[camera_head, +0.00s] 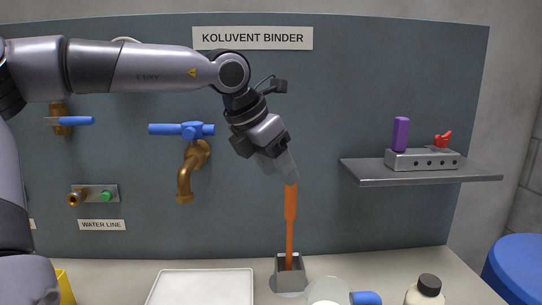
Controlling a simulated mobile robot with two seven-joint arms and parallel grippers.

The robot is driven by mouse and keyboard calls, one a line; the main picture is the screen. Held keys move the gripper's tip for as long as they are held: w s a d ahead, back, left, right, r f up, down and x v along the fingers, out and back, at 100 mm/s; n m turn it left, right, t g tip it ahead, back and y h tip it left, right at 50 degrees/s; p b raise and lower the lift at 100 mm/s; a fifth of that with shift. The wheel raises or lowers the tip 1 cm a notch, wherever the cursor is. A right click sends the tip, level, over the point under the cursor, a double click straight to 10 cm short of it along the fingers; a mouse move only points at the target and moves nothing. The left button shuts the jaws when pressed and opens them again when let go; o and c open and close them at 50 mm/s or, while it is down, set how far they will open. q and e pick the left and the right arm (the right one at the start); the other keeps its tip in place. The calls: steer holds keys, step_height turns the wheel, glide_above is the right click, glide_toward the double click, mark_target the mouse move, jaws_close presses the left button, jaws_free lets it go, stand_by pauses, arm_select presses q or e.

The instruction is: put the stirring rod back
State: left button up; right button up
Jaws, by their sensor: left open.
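The orange stirring rod (290,220) stands nearly upright, its lower end inside a small grey square holder (290,278) on the bench. The holder's walls hide the tip of the rod. My left gripper (287,176) comes in from the upper left, pointing down and right, with its pale fingers at the top end of the rod. The gripper is open; I cannot tell whether a finger touches the rod. My right gripper is not in view.
A white tray (200,288) lies left of the holder. A clear round vessel (328,291), a blue piece (366,298) and a black-capped bottle (426,291) stand to the right. A brass tap (187,175) and a shelf (425,177) with a rack project from the wall panel.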

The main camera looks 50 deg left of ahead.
arm_select(q)
steer(key=shift+v, duration=1.3)
